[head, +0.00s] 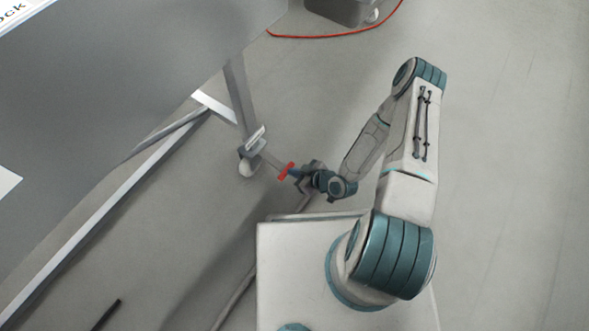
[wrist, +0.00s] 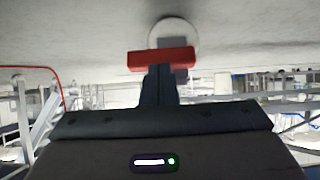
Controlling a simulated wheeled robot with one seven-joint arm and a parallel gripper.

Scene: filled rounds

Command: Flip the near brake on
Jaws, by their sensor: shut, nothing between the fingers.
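The near brake is a red bar (head: 286,171) on a grey arm beside a pale caster wheel (head: 248,165), at the foot of a cart leg. My gripper (head: 294,173) is shut and empty, its tip right at the red bar from the right. In the wrist view the red bar (wrist: 161,59) lies across the end of my shut dark fingers (wrist: 158,82). The round caster (wrist: 174,32) shows behind it. Whether the fingertips touch the bar or stop just short, I cannot tell.
The cart's large grey panel (head: 110,80) overhangs the upper left, with a light frame rail (head: 110,205) below. A red cable (head: 340,34) and a dark grey box (head: 342,8) are at the top. Open floor (head: 510,150) lies to the right.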

